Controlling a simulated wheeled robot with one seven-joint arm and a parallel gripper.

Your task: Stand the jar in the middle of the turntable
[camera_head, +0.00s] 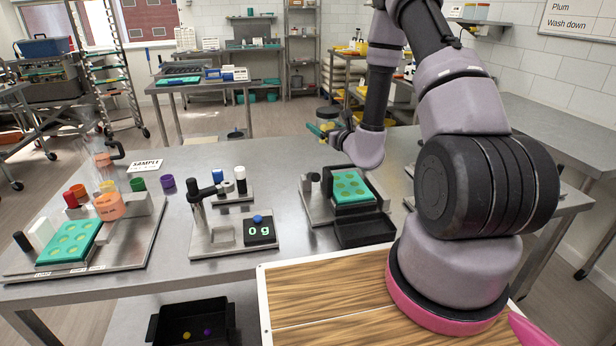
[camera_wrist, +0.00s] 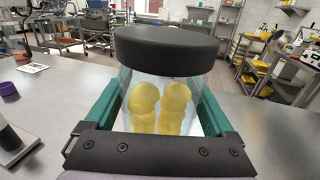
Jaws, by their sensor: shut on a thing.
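The jar is clear with a wide black lid and yellow gummies inside; it fills the middle of the wrist view (camera_wrist: 165,50). My gripper (camera_wrist: 160,115) is shut on it, with one teal finger along each side. In the head view my gripper (camera_head: 322,130) holds the jar (camera_head: 328,113) upright beyond the far edge of the steel table's fittings. The jar's base is hidden behind the gripper's dark bar in the wrist view. I cannot make out a turntable in either view; part of the table's right side is hidden behind my arm.
A SAMPLE card (camera_head: 145,165) lies at the back left. The back middle is clear.

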